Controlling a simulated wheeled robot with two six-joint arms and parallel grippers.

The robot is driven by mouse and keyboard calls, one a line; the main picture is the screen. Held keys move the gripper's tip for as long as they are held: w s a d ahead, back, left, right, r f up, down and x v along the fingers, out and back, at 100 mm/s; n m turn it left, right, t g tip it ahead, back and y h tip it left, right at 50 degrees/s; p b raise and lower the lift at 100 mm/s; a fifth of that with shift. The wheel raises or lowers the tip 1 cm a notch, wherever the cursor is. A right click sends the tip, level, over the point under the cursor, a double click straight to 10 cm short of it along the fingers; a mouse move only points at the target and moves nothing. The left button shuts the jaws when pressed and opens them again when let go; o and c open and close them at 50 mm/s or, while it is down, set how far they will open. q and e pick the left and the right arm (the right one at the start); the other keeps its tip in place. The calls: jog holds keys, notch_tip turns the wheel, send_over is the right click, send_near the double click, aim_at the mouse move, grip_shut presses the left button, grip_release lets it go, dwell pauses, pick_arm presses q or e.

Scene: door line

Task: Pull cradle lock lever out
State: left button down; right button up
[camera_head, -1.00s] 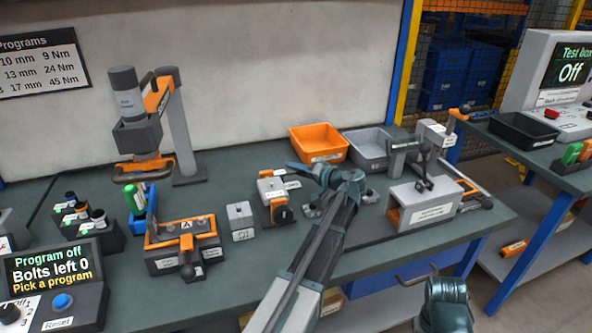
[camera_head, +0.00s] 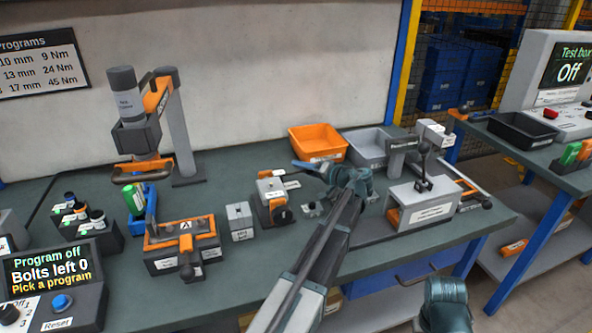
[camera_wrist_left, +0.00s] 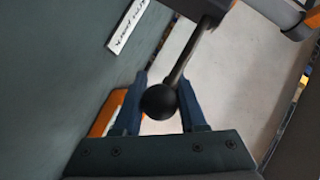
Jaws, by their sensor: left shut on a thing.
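My left gripper (camera_head: 318,172) is over the bench, just right of a small grey and orange fixture with a black knob (camera_head: 271,196). In the left wrist view my left gripper (camera_wrist_left: 160,103) is shut on the black ball end of a lever (camera_wrist_left: 160,102). The lever's thin rod runs up from the ball to a dark block at the top edge. In the head view the held ball is hidden at the gripper, so I cannot make out how the lever joins the fixture.
An orange bin (camera_head: 318,143) and a grey bin stand behind my left gripper. A grey block fixture with an upright black-ball lever (camera_head: 423,168) stands to the right. A small grey block (camera_head: 240,221) and an orange-framed fixture (camera_head: 182,243) are to the left.

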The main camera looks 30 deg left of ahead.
pick_arm(q)
jog(key=shift+w+d, duration=0.1)
jog(key=shift+d, duration=0.05)
jog(key=shift+c, duration=2.2)
grip_release()
jog(key=shift+w+d, duration=0.1)
jog(key=shift+r+p, duration=0.3)
jog(key=shift+p, duration=0.05)
jog(key=s+d+r+p, duration=0.1)
jog(key=s+d, duration=0.1)
jog(key=s, duration=0.2)
jog(key=s+d+r+p, duration=0.2)
jog(key=s+d, duration=0.1)
jog(key=s, duration=0.2)
jog(key=s+d+r+p, duration=0.1)
jog(key=s+d, duration=0.2)
jog(key=s, duration=0.2)
jog(key=shift+r, duration=0.15)
